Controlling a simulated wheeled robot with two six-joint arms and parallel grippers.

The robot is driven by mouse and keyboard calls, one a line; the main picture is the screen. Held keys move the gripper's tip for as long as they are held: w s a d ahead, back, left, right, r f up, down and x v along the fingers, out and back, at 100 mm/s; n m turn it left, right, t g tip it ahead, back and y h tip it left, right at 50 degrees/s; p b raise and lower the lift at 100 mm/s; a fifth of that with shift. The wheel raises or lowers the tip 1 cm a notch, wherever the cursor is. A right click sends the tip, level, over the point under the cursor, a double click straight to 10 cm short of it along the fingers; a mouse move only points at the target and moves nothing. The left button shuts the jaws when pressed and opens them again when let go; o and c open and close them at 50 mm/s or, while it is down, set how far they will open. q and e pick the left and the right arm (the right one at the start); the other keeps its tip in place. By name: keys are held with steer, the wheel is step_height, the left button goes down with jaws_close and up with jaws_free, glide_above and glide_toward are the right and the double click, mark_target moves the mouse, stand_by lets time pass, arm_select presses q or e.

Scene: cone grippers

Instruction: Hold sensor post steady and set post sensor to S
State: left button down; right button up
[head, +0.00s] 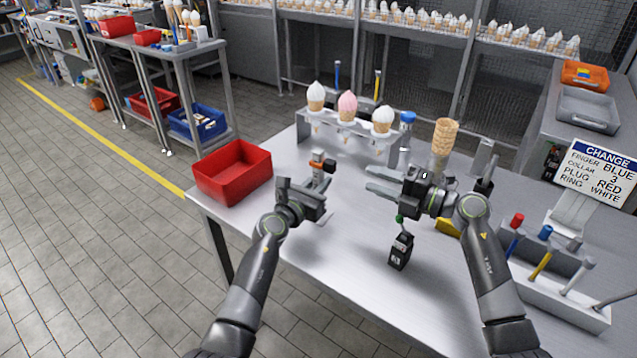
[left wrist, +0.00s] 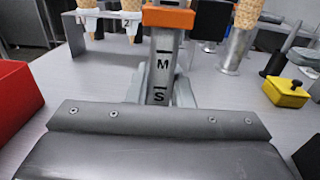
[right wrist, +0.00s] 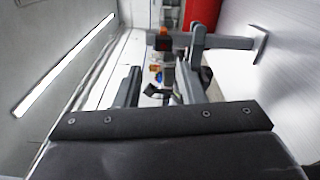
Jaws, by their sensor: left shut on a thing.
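The grey sensor post (left wrist: 163,72) stands upright on the table, with the marks M and S on its face, S below M. An orange collar (left wrist: 168,17) sits above M, and a black sensor block (left wrist: 209,20) is beside it. In the head view the collar (head: 317,156) and black block (head: 330,166) show at the post's top. My left gripper (head: 318,196) is shut on the lower post. My right gripper (head: 372,180) is open and empty, to the right of the post, its fingers pointing left toward it. The right wrist view shows the block (right wrist: 165,42) ahead, beyond the fingers.
Behind the post is a rack (head: 340,130) with three cones. A red bin (head: 232,172) stands left. A cone stack (head: 442,137), a blue-capped bottle (head: 406,128) and a black box (head: 401,250) are near my right arm. A tool holder (head: 550,280) and sign (head: 602,172) are right.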

steer(key=shift+o, duration=0.4)
steer(key=w+d+r+m+t, duration=0.1)
steer(key=w+r+m+t, duration=0.2)
steer(key=r, duration=0.5)
steer(key=w+t, duration=0.1)
steer(key=t, duration=0.1)
steer(key=shift+w+d+r+t, duration=0.25)
steer(key=shift+d+t, duration=0.05)
steer(key=w+d+r+m+t+h, duration=0.9)
steer(key=m+h, duration=0.3)
steer(key=m, duration=0.3)
steer(key=m+g, duration=0.1)
steer(key=g, duration=2.1)
glide_toward(331, 162)
steer(key=x, duration=0.9)
steer(key=shift+w+f, duration=0.1)
